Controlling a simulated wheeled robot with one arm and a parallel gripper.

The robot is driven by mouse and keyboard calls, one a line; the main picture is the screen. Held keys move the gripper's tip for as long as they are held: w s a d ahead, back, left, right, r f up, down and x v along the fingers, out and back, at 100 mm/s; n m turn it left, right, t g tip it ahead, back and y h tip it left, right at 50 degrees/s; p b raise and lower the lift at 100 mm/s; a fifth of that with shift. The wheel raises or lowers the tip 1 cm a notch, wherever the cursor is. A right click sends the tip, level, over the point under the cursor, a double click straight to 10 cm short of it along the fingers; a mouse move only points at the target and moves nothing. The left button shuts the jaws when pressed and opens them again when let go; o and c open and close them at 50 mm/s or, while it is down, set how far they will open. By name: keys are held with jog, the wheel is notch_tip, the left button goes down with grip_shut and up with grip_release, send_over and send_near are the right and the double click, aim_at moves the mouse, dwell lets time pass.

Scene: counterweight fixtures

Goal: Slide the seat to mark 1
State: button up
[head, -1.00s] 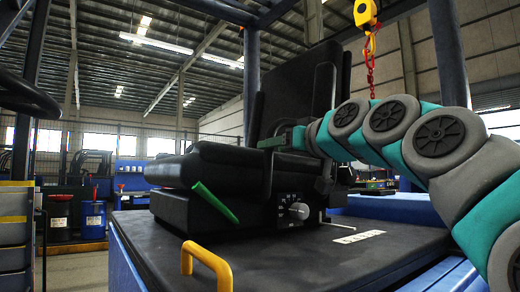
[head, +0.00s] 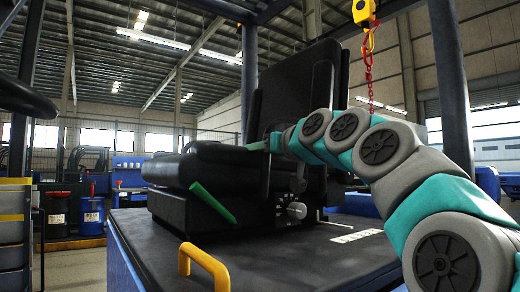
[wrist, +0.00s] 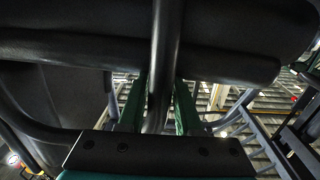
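The black seat (head: 225,165) stands on a dark platform, its tall backrest (head: 292,92) behind the cushion. A green lever (head: 213,203) slants down at its front side. A pale strip (head: 357,237), likely the marks, lies on the platform right of the seat; its numbers are unreadable. My gripper (head: 268,145) is at the seat's near side, by the armrest. In the wrist view my gripper's green fingers (wrist: 160,95) stand on either side of a dark upright bar (wrist: 165,50). A narrow gap shows beside the bar, so they look open around it.
A yellow handle (head: 205,265) rises from the platform's (head: 290,262) front edge. A round knob (head: 296,210) sits on the seat's base. A yellow hoist hook with a red chain (head: 369,70) hangs behind my arm.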

grip_shut()
dwell(1.0)
